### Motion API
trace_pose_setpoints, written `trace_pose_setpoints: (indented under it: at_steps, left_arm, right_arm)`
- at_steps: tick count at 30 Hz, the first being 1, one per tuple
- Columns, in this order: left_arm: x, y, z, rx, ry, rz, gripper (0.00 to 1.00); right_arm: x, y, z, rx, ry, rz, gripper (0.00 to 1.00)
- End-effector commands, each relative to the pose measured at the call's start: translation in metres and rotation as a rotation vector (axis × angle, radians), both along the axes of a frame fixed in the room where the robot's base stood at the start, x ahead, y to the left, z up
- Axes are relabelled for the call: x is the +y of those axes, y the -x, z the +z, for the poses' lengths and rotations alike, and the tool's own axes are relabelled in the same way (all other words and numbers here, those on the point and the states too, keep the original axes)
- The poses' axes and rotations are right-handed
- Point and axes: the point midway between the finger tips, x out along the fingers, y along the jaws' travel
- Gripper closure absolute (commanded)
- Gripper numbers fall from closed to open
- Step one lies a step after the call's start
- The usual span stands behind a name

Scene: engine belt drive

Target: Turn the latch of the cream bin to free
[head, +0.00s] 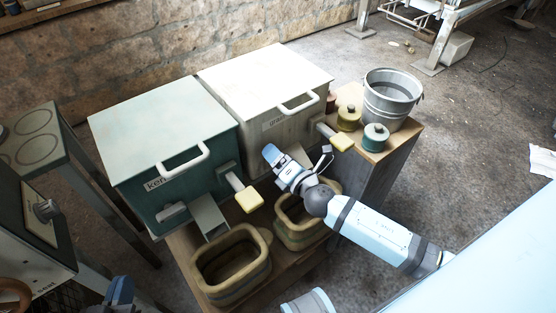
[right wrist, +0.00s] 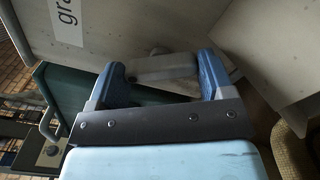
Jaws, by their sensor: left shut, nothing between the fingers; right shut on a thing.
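The cream bin (head: 232,115) stands beside the green bin, with a white lid and a partly hidden label on its front. My right gripper (head: 271,154) is at the lower front of the cream bin. In the right wrist view its blue fingers (right wrist: 163,82) are shut on the latch (right wrist: 162,66), a pale grey bar lying across between them. The latch is hidden behind the gripper in the head view. My left gripper (head: 120,291) is at the bottom left edge, partly cut off, shut and empty, away from the bins.
The green bin (head: 130,187) has its own grey latch (head: 174,213) and a yellow-ended lever (head: 249,200). Another yellow-ended lever (head: 342,142) is right of my gripper. Two tubs (head: 232,285) (head: 299,238) stand below. A metal bucket (head: 391,97) and jars (head: 375,137) stand at right.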

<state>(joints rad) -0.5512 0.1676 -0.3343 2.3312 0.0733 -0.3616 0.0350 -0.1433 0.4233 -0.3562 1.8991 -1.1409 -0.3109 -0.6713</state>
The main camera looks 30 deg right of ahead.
Motion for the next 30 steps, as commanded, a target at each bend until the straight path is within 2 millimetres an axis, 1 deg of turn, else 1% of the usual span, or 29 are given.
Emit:
trace_pose_setpoints:
  at_steps: [6, 15, 22, 30]
  left_arm:
    - [-0.0029, -0.0013, 0.0063, -0.03, 0.02, -0.005, 1.0]
    - [-0.0025, -0.0011, 0.0076, -0.026, 0.015, -0.005, 1.0]
    - [-0.0009, -0.0004, 0.0006, -0.004, 0.001, -0.003, 1.0]
    - [0.0004, -0.0001, -0.0016, 0.005, -0.004, 0.001, 1.0]
  right_arm:
    - [0.0003, 0.0004, -0.0008, 0.029, -0.203, -0.001, 0.49]
    - [0.0002, 0.0002, 0.0003, 0.06, -0.429, -0.001, 0.49]
    - [-0.0001, 0.0002, 0.0001, 0.075, -0.534, 0.0, 0.49]
    - [0.0001, 0.0002, -0.0005, 0.083, -0.581, -0.001, 0.49]
